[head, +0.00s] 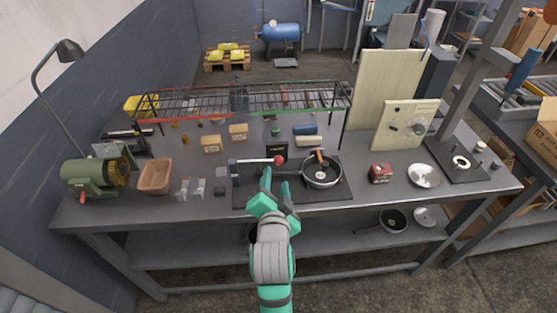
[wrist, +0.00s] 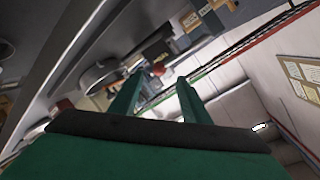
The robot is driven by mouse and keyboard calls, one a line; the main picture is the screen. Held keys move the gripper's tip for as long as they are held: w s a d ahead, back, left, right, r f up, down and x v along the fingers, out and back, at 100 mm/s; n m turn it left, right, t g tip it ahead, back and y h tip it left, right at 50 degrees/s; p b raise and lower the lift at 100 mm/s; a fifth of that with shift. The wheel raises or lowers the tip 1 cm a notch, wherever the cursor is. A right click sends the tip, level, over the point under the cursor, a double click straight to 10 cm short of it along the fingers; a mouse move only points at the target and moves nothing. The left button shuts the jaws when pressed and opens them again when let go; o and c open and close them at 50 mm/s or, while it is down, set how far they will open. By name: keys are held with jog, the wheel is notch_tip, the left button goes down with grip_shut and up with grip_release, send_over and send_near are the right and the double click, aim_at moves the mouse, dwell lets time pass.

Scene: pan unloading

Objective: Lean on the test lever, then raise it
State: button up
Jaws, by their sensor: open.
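The test lever (head: 255,161) is a pale horizontal bar with a red ball knob (head: 279,160) at its right end. It is fixed to a dark upright on the left of a dark plate on the workbench. My gripper (head: 276,178) is open and empty, just in front of the knob, with its green fingers pointing toward it. In the wrist view the red knob (wrist: 157,70) shows beyond and between the spread fingertips (wrist: 159,85). I see no contact between fingers and knob, but the exact gap is hard to tell.
A black pan (head: 321,182) stands right of the gripper on the bench. A red box (head: 381,173) and a silver bowl (head: 423,176) lie farther right. A wire rack (head: 240,98) spans the back. A brown tray (head: 155,176) and green motor (head: 97,174) are left.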

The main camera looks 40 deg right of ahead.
aim_at(278, 163)
jog(key=x, duration=1.1)
jog(key=shift+d+r, duration=0.25)
jog(key=shift+r, duration=0.1)
jog(key=shift+s, duration=0.1)
jog(key=shift+c, duration=0.4)
